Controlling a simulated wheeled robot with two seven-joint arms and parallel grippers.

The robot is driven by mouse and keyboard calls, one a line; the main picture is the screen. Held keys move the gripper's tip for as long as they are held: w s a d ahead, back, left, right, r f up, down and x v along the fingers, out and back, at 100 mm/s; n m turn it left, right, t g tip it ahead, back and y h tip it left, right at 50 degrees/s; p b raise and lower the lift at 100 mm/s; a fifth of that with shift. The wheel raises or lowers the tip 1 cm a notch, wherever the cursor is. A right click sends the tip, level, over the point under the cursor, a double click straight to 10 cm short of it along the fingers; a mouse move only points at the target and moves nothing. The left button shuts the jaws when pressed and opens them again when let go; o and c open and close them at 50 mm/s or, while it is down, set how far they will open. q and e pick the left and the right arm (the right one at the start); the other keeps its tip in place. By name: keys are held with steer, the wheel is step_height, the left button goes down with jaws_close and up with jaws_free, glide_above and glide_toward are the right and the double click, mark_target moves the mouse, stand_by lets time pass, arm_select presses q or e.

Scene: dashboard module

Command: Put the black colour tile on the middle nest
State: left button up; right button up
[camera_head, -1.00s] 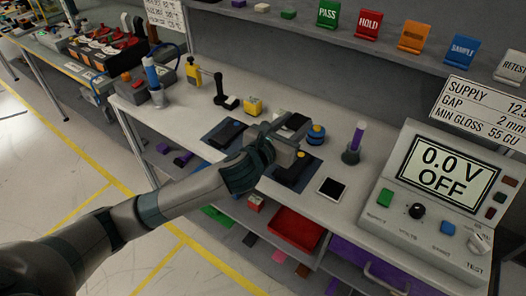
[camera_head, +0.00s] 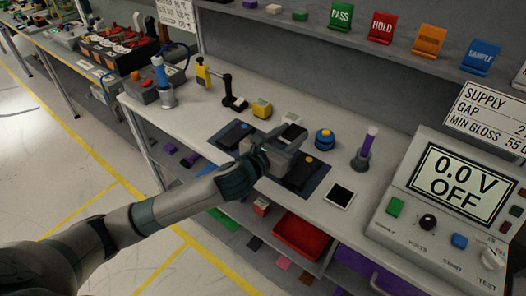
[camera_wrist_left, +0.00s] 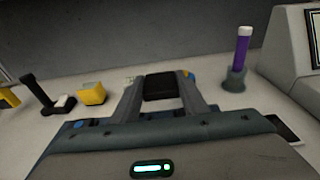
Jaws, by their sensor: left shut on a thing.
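My left gripper (camera_head: 292,141) is over the middle of the bench, shut on the black colour tile (camera_wrist_left: 160,87). In the left wrist view the tile sits between the two fingers (camera_wrist_left: 161,92). In the head view the gripper hides most of the tile. A dark pad with a black block (camera_head: 232,135) lies left of the gripper. Another dark pad (camera_head: 318,180) with a black block and yellow knob lies to its right, partly behind the gripper. Which of these is the middle nest I cannot tell; the spot under the gripper is hidden. My right gripper is not in view.
A black tile with white border (camera_head: 340,194) lies near the front edge. A blue puck (camera_head: 325,139), a purple tube in a holder (camera_head: 366,148), a yellow cube (camera_head: 262,108) and a black stand (camera_head: 232,95) stand around. The supply unit (camera_head: 440,190) is at right.

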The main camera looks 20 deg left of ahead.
arm_select(q)
steer(key=a+f, duration=0.1)
steer(key=a, duration=0.1)
steer(key=a+f, duration=0.2)
steer(key=a, duration=0.1)
steer(key=a+f+p, duration=0.1)
steer(key=a, duration=0.1)
steer(key=shift+s+a+f, duration=0.15)
steer(key=shift+s+f, duration=0.05)
steer(key=shift+s, duration=0.1)
steer(key=shift+a+f, duration=0.2)
steer(key=shift+a, duration=0.2)
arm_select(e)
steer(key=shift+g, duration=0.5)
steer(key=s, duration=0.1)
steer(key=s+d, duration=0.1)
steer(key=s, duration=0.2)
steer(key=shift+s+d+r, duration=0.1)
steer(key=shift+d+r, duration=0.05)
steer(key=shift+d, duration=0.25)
arm_select(q)
steer(key=shift+f, duration=0.1)
step_height(320, 180, down, 4)
steer(key=shift+r, duration=0.25)
steer(key=shift+f, duration=0.15)
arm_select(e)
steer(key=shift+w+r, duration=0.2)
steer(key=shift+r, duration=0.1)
